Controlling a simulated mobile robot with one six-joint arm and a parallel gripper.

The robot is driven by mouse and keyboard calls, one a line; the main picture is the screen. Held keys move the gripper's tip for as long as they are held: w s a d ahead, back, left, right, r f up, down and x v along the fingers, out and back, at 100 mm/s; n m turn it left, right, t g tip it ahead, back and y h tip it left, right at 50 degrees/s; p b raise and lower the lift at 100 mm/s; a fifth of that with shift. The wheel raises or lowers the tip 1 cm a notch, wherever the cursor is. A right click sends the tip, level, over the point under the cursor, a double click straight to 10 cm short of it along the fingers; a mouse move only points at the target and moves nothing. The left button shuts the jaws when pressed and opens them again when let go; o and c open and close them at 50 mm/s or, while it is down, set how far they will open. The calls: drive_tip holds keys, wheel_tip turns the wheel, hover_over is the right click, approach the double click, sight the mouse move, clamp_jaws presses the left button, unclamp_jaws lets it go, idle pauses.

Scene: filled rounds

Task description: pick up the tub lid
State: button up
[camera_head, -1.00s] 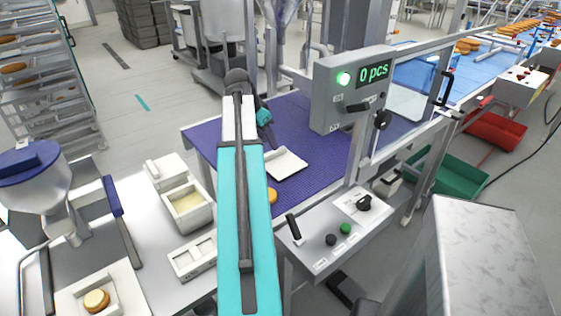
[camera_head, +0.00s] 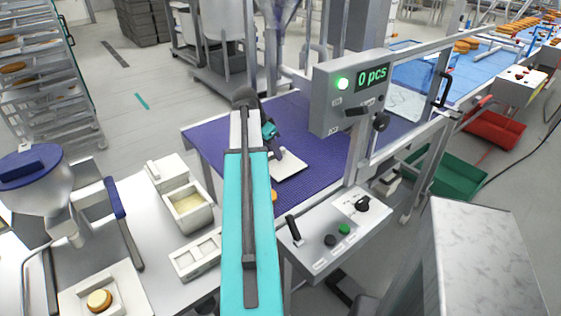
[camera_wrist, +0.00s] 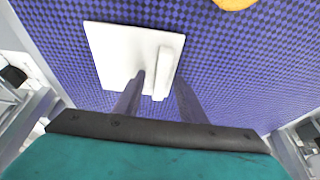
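The tub lid (camera_head: 290,167) is a flat white square lying on the purple belt. In the wrist view the lid (camera_wrist: 112,55) shows a raised bar handle (camera_wrist: 163,70) near its right edge. My gripper (camera_wrist: 160,80) is open and empty, its two dark fingers pointing at the lid, with the handle appearing between the fingertips. I cannot tell how far above the lid they are. In the head view my arm hides part of the belt, and the fingers are not clear.
An orange-brown round (camera_wrist: 235,3) lies on the belt (camera_head: 310,125) near the lid. The counter box (camera_head: 345,92) reading "0 pcs" stands right of it, with a control panel (camera_head: 335,237) in front. An open white tub (camera_head: 188,212) is on the left table.

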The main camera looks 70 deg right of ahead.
drive_tip(key=shift+f, duration=0.15)
idle(0.8)
clamp_jaws()
